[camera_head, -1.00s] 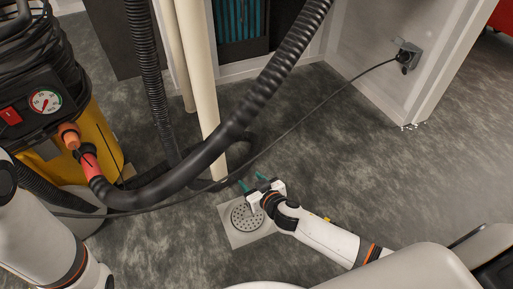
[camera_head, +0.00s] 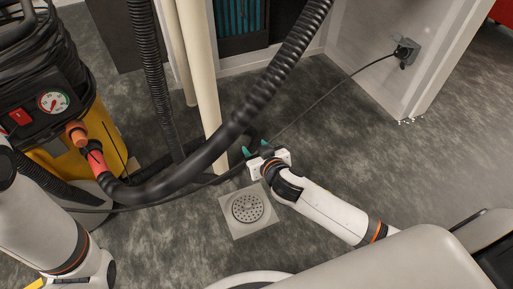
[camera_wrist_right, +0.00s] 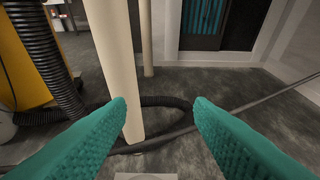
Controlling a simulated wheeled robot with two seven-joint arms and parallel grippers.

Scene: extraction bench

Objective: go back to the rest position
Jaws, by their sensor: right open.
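My right gripper (camera_head: 258,149) is in the middle of the head view, just above and behind the square floor drain. Its two teal fingers are apart with nothing between them; they also fill the sides of the right wrist view (camera_wrist_right: 160,108). A cream pipe (camera_wrist_right: 115,60) and the black hose on the floor show beyond the fingers. My left arm shows at the left edge of the head view, but its gripper is out of the picture.
A floor drain (camera_head: 247,208) lies below the right arm. A yellow and black extractor (camera_head: 92,130) stands at the left. A thick black hose (camera_head: 225,137) arches close beside my right gripper. A thin cable runs to a wall socket (camera_head: 405,52). The floor at right is clear.

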